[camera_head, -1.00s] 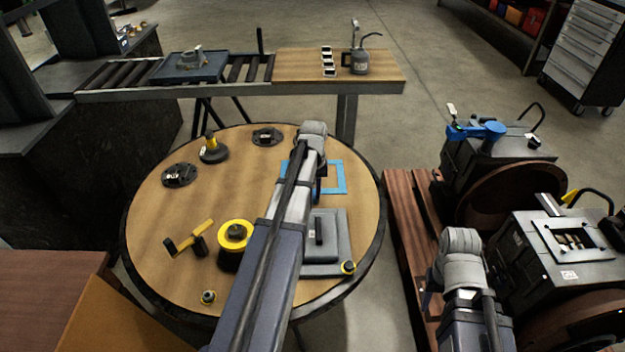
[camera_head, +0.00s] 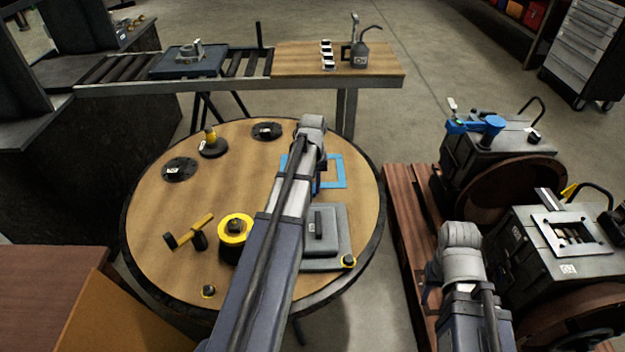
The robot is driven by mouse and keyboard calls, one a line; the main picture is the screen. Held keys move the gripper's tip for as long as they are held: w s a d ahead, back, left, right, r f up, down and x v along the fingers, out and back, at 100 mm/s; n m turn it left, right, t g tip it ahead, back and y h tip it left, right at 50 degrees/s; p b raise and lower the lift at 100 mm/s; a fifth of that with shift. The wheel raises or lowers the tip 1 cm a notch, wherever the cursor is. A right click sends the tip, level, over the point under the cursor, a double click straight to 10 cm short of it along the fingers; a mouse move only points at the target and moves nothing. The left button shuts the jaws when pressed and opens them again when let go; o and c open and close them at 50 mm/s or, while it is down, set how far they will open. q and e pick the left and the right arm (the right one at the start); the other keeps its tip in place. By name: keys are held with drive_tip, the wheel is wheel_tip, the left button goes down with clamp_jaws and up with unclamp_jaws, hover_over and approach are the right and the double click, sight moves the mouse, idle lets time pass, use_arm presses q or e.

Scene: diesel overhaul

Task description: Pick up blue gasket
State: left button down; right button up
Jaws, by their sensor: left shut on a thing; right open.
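The blue gasket (camera_head: 341,172), a flat square frame with an open middle, is at the right rear of the round wooden table. My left arm reaches across the table and covers the gasket's left part. My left gripper (camera_head: 319,184) points down at the gasket's left side and is shut on it; the arm mostly hides the fingertips. The gasket looks level and at or very close to the tabletop; I cannot tell whether it touches. My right gripper (camera_head: 428,290) is open beside the pallet at the lower right, mostly hidden by its own wrist.
A grey plate with a black handle (camera_head: 340,238) lies just in front of the gasket. A yellow-topped round part (camera_head: 235,228), a yellow-handled tool (camera_head: 190,232) and black flanges (camera_head: 180,169) stand left of my arm. Engine blocks (camera_head: 490,150) on a pallet (camera_head: 405,215) stand to the right.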

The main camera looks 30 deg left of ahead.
use_arm(q)
drive_tip(key=shift+r, duration=0.15)
wheel_tip(320, 180, up, 12)
drive_tip(key=p, duration=1.2)
drive_tip(key=shift+r+p, duration=0.2)
drive_tip(key=shift+p, duration=0.1)
drive_tip(key=shift+d, duration=0.1)
